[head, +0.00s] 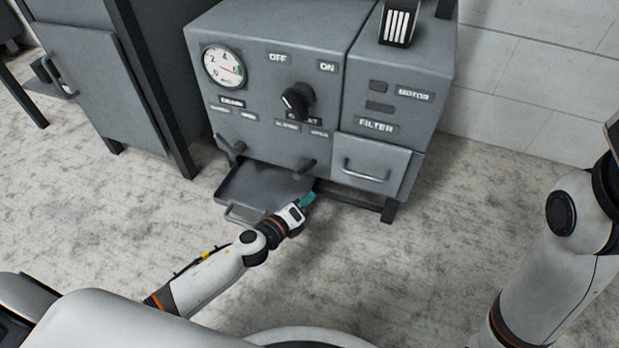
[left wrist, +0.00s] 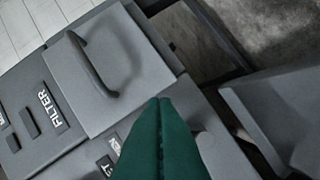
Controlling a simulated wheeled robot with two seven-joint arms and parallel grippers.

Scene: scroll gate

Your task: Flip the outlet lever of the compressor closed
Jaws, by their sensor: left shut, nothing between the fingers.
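The compressor (head: 270,135) is a grey cabinet with a gauge and a black knob. Its outlet lever (head: 303,167) is a grey handle low on the front, below a label that the knob partly hides; I cannot tell its exact setting. A similar lever (head: 230,146) sits to the left under the drain label. My left gripper (head: 307,199) is shut and empty, below the outlet lever and near the tray's right side. In the left wrist view its green fingers (left wrist: 160,140) are together. A grey rounded part (left wrist: 218,150) beside them may be the outlet lever.
A grey tray (head: 238,186) sticks out under the compressor. The filter drawer (head: 372,163) with a bar handle is right of the lever; its handle (left wrist: 92,66) also shows in the wrist view. A grey cabinet (head: 100,85) stands left. Floor in front is clear.

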